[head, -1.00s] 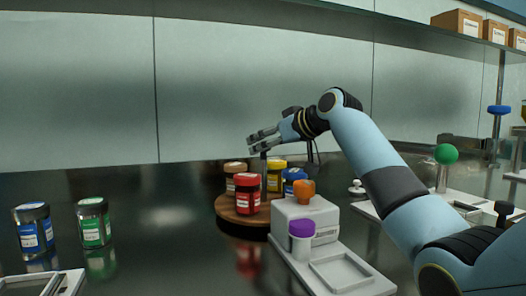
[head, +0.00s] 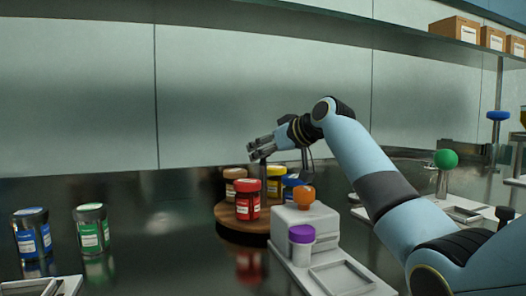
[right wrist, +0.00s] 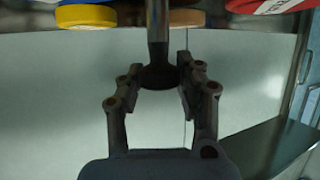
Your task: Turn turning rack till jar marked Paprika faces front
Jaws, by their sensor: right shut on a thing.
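The turning rack (head: 232,226) is a round brown wooden disc on the dark counter. It carries a red jar (head: 248,199) at the front, a tan jar (head: 236,183) at back left, a yellow jar (head: 277,181) behind and a blue jar (head: 292,186) at the right. The red jar's pale label faces my head camera. The labels are too small to read, so I cannot tell which jar is Paprika. My right gripper (head: 258,151) is above the rack, shut on its upright grey post (right wrist: 158,50), between the jaws (right wrist: 160,88). My left gripper is not in view.
A white box (head: 304,226) with an orange knob (head: 304,197) stands close at the rack's right, beside a purple-capped jar (head: 301,240). Blue (head: 32,236) and green (head: 91,231) jars stand at far left. The counter between them and the rack is clear.

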